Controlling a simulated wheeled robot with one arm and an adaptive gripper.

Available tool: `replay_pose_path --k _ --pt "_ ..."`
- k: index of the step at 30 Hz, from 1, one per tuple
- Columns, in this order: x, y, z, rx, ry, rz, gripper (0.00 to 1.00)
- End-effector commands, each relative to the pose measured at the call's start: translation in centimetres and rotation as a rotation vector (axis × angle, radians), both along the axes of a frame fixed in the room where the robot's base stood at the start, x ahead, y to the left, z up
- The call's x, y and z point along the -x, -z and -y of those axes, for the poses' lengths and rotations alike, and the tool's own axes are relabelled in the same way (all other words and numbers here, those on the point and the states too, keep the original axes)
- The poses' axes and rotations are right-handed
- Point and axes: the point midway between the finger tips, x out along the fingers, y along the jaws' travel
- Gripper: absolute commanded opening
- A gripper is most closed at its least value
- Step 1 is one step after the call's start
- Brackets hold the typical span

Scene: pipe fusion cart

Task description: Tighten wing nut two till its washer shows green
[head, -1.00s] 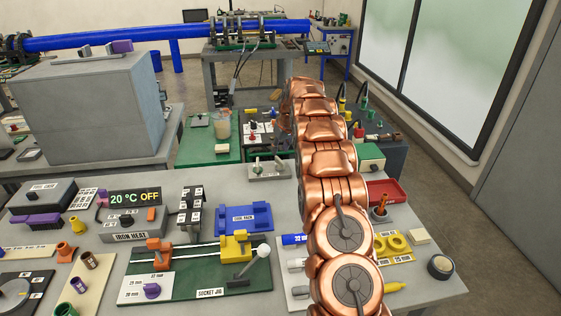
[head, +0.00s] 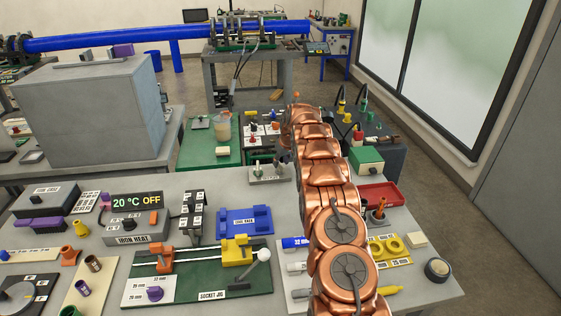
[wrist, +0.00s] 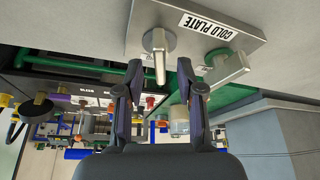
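Between and beyond the fingertips is the grey block labelled COLD PLATE (wrist: 178,22). The left one lies in line with the gap between the fingers. In the head view the cold plate (head: 268,180) stands at the bench's far edge, and my arm's end is close beside it, partly hidden.
The near bench holds the socket jig (head: 205,285), a blue tray (head: 245,222) and the iron heat unit (head: 137,228). A red tray (head: 382,193) lies right of my arm. A green-topped cart (head: 207,157) stands behind. The blue pipe (head: 120,36) rests on a machine at the back.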

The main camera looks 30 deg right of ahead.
Motion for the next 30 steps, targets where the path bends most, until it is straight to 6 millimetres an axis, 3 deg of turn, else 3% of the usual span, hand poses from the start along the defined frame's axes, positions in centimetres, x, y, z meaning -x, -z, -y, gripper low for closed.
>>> replay_pose_path --k 6,16,27,30 --pt "-0.6 1.2 0.0 0.001 -0.001 0.002 0.38" --pt "-0.8 1.6 0.0 0.001 -0.001 0.003 0.38" --pt "-0.8 1.6 0.0 0.001 -0.001 0.002 0.00" --pt "-0.8 1.6 0.0 0.001 -0.001 0.002 0.00"
